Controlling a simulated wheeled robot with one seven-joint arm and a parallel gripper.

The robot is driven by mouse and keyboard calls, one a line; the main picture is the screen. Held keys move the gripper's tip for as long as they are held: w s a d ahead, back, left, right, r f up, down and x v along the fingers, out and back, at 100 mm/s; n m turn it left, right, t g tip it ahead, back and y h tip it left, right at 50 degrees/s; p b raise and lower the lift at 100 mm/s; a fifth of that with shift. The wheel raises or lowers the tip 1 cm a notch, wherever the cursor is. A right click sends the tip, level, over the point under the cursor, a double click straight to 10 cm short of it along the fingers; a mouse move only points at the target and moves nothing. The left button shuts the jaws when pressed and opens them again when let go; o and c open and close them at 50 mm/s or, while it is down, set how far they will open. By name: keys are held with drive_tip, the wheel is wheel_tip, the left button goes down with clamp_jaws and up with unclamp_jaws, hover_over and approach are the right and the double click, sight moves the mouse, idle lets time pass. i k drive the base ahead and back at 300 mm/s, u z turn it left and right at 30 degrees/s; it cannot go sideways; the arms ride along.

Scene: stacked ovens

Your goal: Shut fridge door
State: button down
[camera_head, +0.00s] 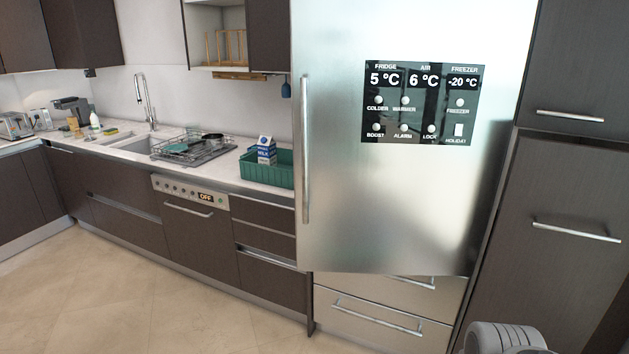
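The fridge door (400,190) is a tall stainless steel panel in the middle right of the head view. It has a long vertical handle (305,150) near its left edge and a black display panel (420,103). The door looks partly open: its bottom edge runs at a different angle from the drawers below, and its left side stands out in front of them. The fridge inside is hidden behind the door. A light grey rounded part of my arm shows at the bottom right, in front of the cabinets. My gripper's fingers are not in view.
Steel drawers (375,322) sit below the door. Tall dark cabinets (570,210) stand to the right. On the left, a counter holds a green crate (267,167), a milk carton (266,150) and a dish rack (195,146). The tiled floor (150,295) at front left is clear.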

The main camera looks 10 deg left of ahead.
sight(388, 199)
drive_tip(key=u, duration=0.55)
drive_tip(key=i, duration=0.95)
drive_tip(key=u, duration=0.35)
